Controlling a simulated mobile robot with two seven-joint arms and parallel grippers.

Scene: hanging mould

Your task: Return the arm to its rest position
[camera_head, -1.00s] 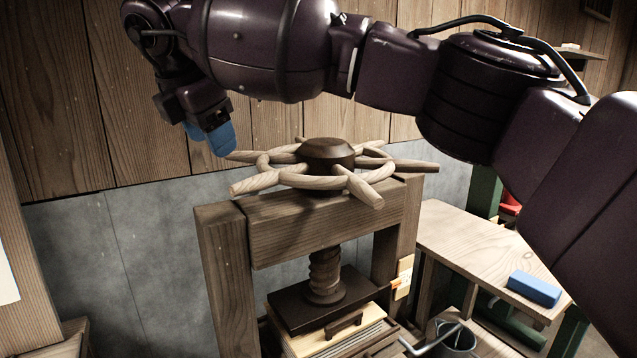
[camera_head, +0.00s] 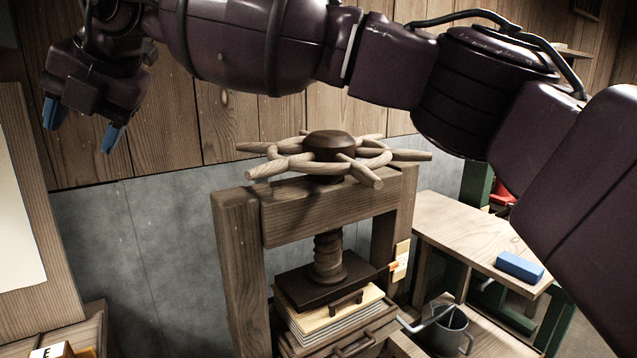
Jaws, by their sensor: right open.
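My right gripper (camera_head: 82,130) has two blue fingertips, spread apart and empty. It hangs at the upper left, pointing down, in front of the wooden wall and clear of the press. My right arm (camera_head: 400,60) reaches in from the right edge and spans the top of the view. Below it stands a wooden screw press with a spoked handwheel (camera_head: 330,158). The gripper is well to the left of the wheel and apart from it. My left gripper is not in view.
The press frame (camera_head: 238,270) holds a dark plate (camera_head: 320,290) over a stack of boards. At right, a bench (camera_head: 455,235) bears a blue block (camera_head: 520,266). A grey can (camera_head: 450,330) stands below it. A pale panel (camera_head: 20,220) leans at the far left.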

